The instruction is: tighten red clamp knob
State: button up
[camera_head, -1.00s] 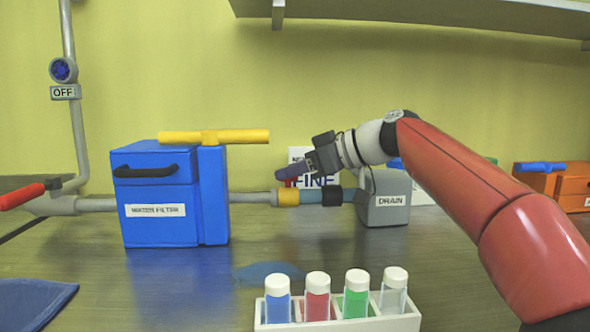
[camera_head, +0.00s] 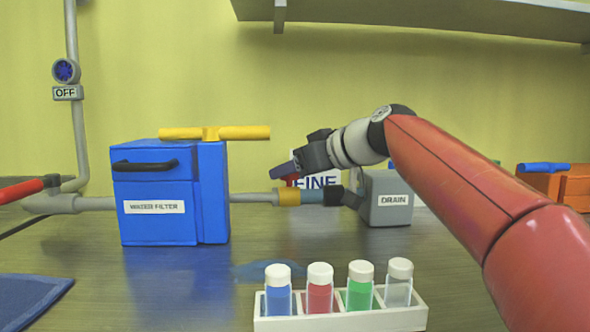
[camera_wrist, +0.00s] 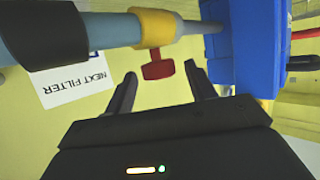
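The red clamp knob (camera_wrist: 158,68) is a small T-shaped handle hanging from the yellow clamp collar (camera_wrist: 156,27) on the pipe in the wrist view. In the head view the red knob (camera_head: 291,181) shows only partly, beside the yellow collar (camera_head: 288,197), with my gripper in front. My gripper (camera_wrist: 160,84) is open and empty. Its two dark fingers lie to the left and right of the knob in the wrist view, with gaps on both sides. In the head view my gripper (camera_head: 283,172) is just above the pipe at the collar. Contact with the knob is not visible.
The blue water filter box (camera_head: 158,221) with a yellow handle (camera_head: 215,133) stands left of the collar. The grey drain box (camera_head: 389,214) is to the right. A white rack (camera_head: 340,322) with capped vials stands in front. A shelf (camera_head: 420,12) hangs above.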

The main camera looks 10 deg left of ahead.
jog(key=b+v, duration=0.1)
jog(key=v, duration=0.6)
jog(key=shift+s+d+r+b, duration=0.15)
jog(key=shift+s+d+b, duration=0.1)
jog(key=shift+d+b, duration=0.05)
jog(key=shift+d, duration=0.1)
